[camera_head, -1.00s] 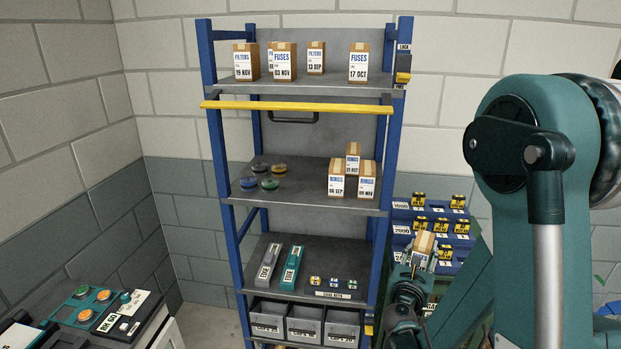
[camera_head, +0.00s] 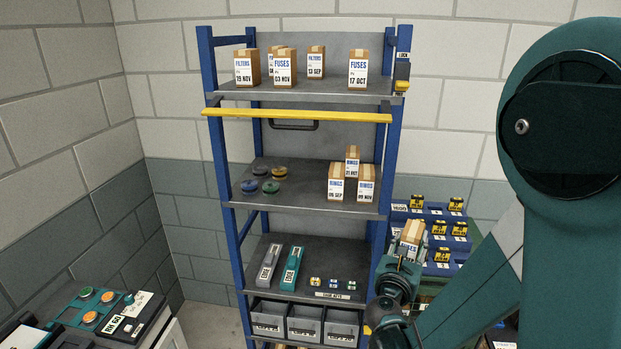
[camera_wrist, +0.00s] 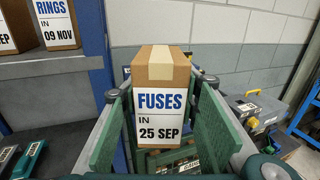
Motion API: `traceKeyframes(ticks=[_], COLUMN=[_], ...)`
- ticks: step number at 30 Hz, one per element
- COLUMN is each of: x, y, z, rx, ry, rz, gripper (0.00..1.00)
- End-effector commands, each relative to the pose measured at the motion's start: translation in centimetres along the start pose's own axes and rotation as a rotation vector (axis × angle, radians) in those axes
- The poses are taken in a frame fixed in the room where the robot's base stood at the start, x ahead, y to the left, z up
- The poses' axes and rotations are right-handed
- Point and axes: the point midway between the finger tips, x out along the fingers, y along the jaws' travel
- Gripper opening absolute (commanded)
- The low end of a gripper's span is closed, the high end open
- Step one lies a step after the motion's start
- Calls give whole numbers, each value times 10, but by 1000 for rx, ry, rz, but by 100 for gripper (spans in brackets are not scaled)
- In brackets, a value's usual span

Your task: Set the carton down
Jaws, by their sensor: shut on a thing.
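The carton (camera_wrist: 160,95) is a brown box with a white label reading FUSES IN 25 SEP. In the wrist view it stands upright between the green fingers of my gripper (camera_wrist: 165,125), which is shut on it. In the head view the carton (camera_head: 411,236) is small and slightly tilted. My gripper (camera_head: 404,262) holds it just right of the shelf rack's right post, in front of the blue bins. The carton's lower part and the finger contact are partly hidden in the head view.
The rack has a top shelf (camera_head: 310,93) with FILTERS and FUSES cartons, a middle shelf (camera_head: 300,205) with RINGS cartons and round discs, and a lower shelf (camera_head: 262,289). A yellow bar (camera_head: 297,115) crosses below the top shelf. A control panel (camera_head: 100,312) stands at lower left.

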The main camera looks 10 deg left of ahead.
Motion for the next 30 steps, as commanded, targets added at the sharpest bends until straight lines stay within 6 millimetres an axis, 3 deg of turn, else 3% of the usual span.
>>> traceKeyframes(ticks=[6, 15, 29, 30], x=[-9, -30, -63, -56], y=[74, 168, 280, 285], z=[31, 66, 107, 108], rx=[0, -1, -1, -1], ry=[0, -1, -1, -1], rz=[115, 264, 432, 425], gripper=[16, 16, 16, 16])
